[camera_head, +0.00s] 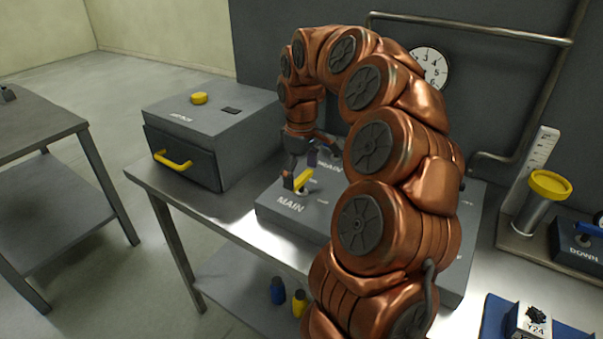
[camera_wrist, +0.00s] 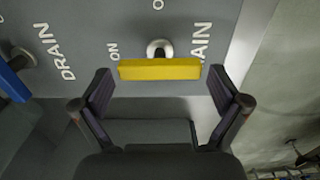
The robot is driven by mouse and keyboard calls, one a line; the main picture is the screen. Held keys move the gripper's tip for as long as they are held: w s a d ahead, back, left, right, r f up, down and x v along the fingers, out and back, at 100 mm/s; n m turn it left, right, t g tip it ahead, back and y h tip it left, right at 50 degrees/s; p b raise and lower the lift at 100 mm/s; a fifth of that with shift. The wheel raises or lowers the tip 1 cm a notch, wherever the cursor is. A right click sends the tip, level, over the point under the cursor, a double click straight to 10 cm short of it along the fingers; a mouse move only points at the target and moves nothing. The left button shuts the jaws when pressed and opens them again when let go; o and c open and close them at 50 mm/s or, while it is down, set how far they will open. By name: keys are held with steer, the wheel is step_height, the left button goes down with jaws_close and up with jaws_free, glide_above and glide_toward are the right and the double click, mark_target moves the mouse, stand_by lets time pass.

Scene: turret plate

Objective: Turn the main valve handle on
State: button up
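The main valve handle is a yellow bar (camera_wrist: 160,69) on a round metal stem, on a grey panel. In the wrist view it lies across the picture, beside a partly hidden label and an "ON" mark. It also shows in the head view (camera_head: 304,178) above the word "MAIN". My gripper (camera_wrist: 160,78) is open, with one dark finger off each end of the bar. A gap shows on both sides, and the bar is not gripped. In the head view my gripper (camera_head: 299,166) hangs down over the handle and hides part of the panel.
A blue drain handle (camera_wrist: 15,84) sits on the same panel, left in the wrist view. A grey box with a yellow drawer pull (camera_head: 172,161) stands left of the panel. A yellow-capped cylinder (camera_head: 540,200) and a blue tray (camera_head: 497,314) are at the right. A pipe runs behind.

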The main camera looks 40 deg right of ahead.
mark_target(301, 178)
steer(key=shift+r, duration=0.1)
step_height(301, 178, up, 12)
stand_by(1.0)
stand_by(0.5)
steer(key=s+a+f+p, duration=0.1)
steer(key=s+a+f, duration=0.1)
steer(key=s+a, duration=0.45)
steer(key=s+a+f, duration=0.1)
steer(key=s+a, duration=0.2)
steer(key=a, duration=0.7)
steer(key=s+a+f+m+g, duration=0.1)
steer(key=s+a+f+m, duration=0.1)
steer(key=s+f, duration=0.3)
steer(key=s+a+f+m+p, duration=0.1)
steer(key=s+a+f, duration=0.3)
steer(key=s, duration=1)
step_height(301, 178, down, 2)
steer(key=shift+a+m+g, duration=0.15)
steer(key=shift+m+g, duration=0.25)
steer(key=shift+m, duration=0.1)
